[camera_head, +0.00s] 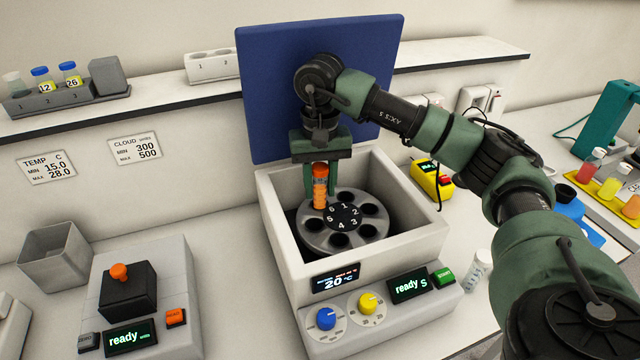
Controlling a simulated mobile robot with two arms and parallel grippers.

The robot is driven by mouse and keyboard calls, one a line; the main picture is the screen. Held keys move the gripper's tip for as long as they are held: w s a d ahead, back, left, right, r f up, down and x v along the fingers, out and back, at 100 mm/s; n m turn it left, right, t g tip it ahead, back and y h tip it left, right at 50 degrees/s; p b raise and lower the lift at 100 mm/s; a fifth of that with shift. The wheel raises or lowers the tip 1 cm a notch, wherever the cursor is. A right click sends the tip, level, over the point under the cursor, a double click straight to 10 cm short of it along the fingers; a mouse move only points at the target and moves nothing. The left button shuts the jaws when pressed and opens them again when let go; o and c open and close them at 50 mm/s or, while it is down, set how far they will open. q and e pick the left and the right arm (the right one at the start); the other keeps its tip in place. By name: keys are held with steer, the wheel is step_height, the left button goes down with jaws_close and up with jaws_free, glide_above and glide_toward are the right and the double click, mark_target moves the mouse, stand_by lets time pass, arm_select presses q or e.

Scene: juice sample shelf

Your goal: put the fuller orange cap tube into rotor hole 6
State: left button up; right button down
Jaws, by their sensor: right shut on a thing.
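My right gripper (320,165) points down over the open centrifuge and is shut on an orange cap tube (320,190). The tube is upright, with orange contents. Its lower end lines up with the hole beside the number 6 on the grey rotor (324,242); I cannot tell how far it is inside the hole. The other visible rotor holes look empty and dark. Another orange cap (118,271) shows on top of a black block on the left device; what is under it is hidden. My left gripper is not in view.
The centrifuge's blue lid (275,90) stands open behind the rotor, and its pale walls (268,205) surround it. A grey bin (60,255) stands at left. A shelf holds a rack (55,98) of blue-capped tubes. Coloured tubes (610,182) stand at far right.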

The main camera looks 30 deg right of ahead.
mark_target(320, 197)
steer(key=shift+f+b, duration=0.8)
steer(key=shift+f, duration=0.35)
steer(key=shift+s+f+b, duration=0.1)
steer(key=shift+f+b, duration=0.3)
stand_by(0.4)
steer(key=shift+r, duration=0.2)
steer(key=shift+r+p, duration=0.3)
steer(key=shift+p, duration=0.15)
steer(key=shift+r+p, duration=1.1)
steer(key=shift+r, duration=0.8)
steer(key=c, duration=0.9)
jaws_free()
steer(key=shift+c, duration=0.2)
